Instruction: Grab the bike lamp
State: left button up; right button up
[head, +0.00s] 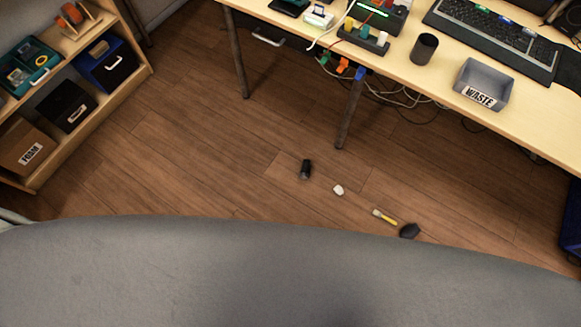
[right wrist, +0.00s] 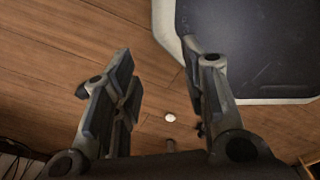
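A small black cylinder with a greyer lower end (head: 305,169) lies on the wood floor in the middle of the head view; it looks most like the bike lamp, but it is too small to be sure. My right gripper (right wrist: 167,62) shows only in the right wrist view. Its two fingers are wide apart with bare floor between them, and it is empty. A small white thing (right wrist: 170,117) lies on the floor well beyond the fingers. A dark thing beside the right finger is partly hidden. My left gripper is in neither view.
On the floor are also a white lump (head: 338,190), a yellow-handled tool (head: 384,216) and a dark lump (head: 409,230). A desk (head: 400,75) with a grey waste bin (head: 470,78) stands beyond, legs and cables below. A shelf (head: 135,72) stands left. Open floor lies between.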

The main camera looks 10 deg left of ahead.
aim_at(304, 174)
jog(key=i+j+z, duration=0.2)
jog(key=j+z, duration=0.25)
jog(key=i+j+z, duration=0.1)
jog(key=j+z, duration=0.85)
jog(key=i, duration=0.05)
